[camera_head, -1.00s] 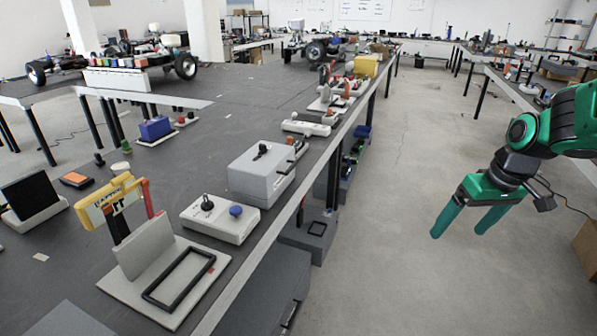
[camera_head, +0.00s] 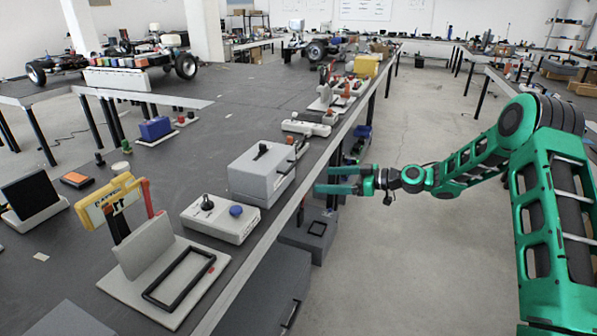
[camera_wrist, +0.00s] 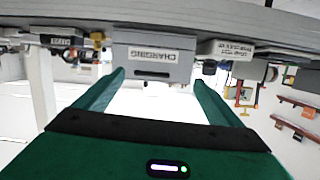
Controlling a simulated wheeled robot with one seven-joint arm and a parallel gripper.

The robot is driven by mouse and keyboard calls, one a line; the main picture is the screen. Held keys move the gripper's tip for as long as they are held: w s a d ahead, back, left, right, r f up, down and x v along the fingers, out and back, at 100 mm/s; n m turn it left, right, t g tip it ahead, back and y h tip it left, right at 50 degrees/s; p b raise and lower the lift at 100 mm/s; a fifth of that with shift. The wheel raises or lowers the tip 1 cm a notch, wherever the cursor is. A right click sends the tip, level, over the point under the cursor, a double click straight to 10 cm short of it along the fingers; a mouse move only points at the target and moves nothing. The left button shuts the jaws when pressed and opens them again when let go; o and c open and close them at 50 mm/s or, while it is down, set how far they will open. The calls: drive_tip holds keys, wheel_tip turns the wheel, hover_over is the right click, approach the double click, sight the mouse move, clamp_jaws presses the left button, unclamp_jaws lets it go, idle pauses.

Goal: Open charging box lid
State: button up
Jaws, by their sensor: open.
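The charging box (camera_head: 262,175) is a grey box near the right edge of the long dark table. A black handle (camera_head: 261,150) stands on its top, and the lid looks closed. In the wrist view, which is upside down, the box (camera_wrist: 152,66) bears a white label reading CHARGING and lies ahead between my fingers. My gripper (camera_head: 328,180) is open and empty, just right of the box in the head view, its two green fingers pointing left toward it. They appear apart from the box. My gripper also shows in the wrist view (camera_wrist: 160,76).
A white control panel (camera_head: 220,218) with a black joystick and blue knob stands in front of the box. A white power strip (camera_head: 305,127) lies behind it. A yellow-framed stand (camera_head: 110,205) is at the front left. The floor aisle (camera_head: 420,130) on the right is clear.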

drive_tip(key=w+a+t+y, duration=0.1)
drive_tip(key=w+a, duration=0.4)
drive_tip(key=a, duration=0.6)
drive_tip(key=shift+w+a+r+y, duration=0.15)
drive_tip(key=shift+w+a+y, duration=0.2)
drive_tip(key=shift+y, duration=0.35)
drive_tip(key=shift+d, duration=0.1)
